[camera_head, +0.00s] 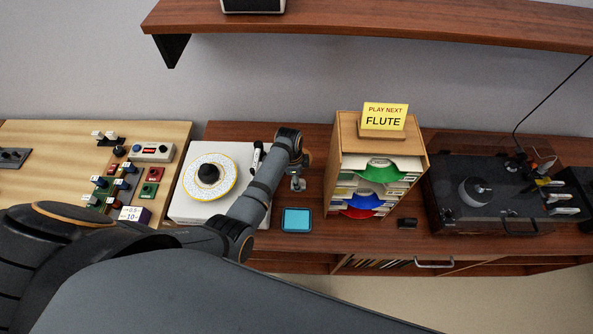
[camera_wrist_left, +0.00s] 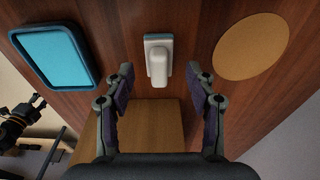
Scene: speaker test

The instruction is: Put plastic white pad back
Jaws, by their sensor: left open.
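The white pad (camera_wrist_left: 158,62), a small block with a white grip on a pale bluish base, lies on the brown wooden top. In the left wrist view it stands ahead of my fingers, roughly centred between them. My left gripper (camera_wrist_left: 160,74) is open and empty.
A round cork disc (camera_wrist_left: 251,46) lies right of the pad in the wrist view. A wooden record rack (camera_head: 347,150) with a yellow "FLUTE" sign (camera_head: 384,117) stands close on the right. A white turntable (camera_head: 190,208) stands left, a dark one (camera_head: 450,170) right.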

